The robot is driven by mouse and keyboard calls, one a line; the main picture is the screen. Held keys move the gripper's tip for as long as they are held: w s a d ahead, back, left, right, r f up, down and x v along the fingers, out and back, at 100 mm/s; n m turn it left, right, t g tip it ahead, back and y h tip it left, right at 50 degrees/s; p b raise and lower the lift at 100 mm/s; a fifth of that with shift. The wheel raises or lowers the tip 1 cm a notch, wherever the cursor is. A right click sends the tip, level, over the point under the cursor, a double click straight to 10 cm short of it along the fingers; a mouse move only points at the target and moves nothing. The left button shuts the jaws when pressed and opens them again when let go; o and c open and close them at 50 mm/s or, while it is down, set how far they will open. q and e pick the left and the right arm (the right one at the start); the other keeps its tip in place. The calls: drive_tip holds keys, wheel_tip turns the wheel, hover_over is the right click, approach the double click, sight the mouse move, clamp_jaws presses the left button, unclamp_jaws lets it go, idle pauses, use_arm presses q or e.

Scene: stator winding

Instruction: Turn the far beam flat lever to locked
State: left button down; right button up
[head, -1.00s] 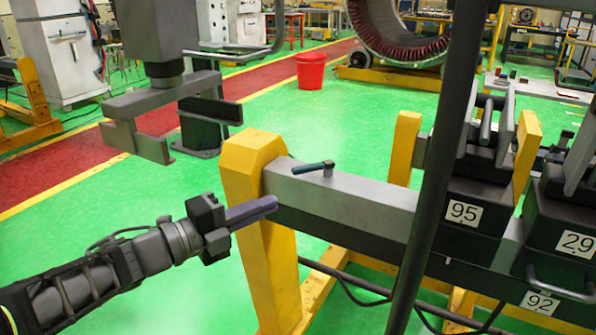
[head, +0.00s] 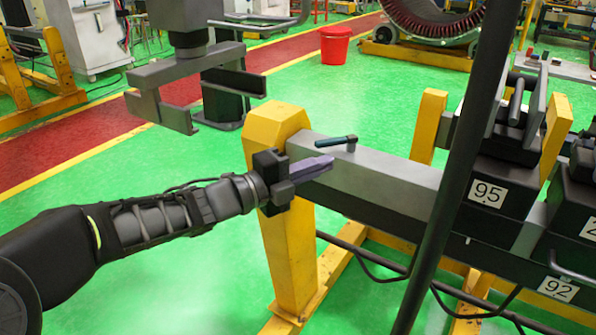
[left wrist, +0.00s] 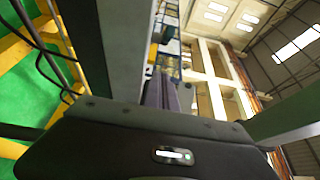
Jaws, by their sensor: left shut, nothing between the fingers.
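The flat lever (head: 336,142) is a small dark teal handle on a grey pivot (head: 351,145). It lies on top of the grey beam (head: 385,180) near its left end, with the handle pointing left from the pivot. My left gripper (head: 312,168) has its purple fingers shut and empty. The fingertips are just below and left of the lever in the head view, by the beam's end; I cannot tell whether they touch the beam. In the left wrist view the shut fingers (left wrist: 165,92) point away beside the beam. The lever cannot be made out there. My right gripper is not in view.
A yellow post (head: 283,215) supports the beam's left end. A dark upright pole (head: 448,170) crosses in front of the beam. Black units labelled 95 (head: 488,195) and 92 (head: 558,289) stand at right. A grey clamp-like fixture (head: 185,85) hangs at upper left.

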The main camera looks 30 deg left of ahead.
sight(336, 141)
use_arm(q)
drive_tip(key=w, duration=0.1)
drive_tip(key=w+a, duration=0.1)
drive_tip(key=w, duration=0.1)
drive_tip(key=w+a+p, duration=0.1)
drive_tip(key=shift+w, duration=0.4)
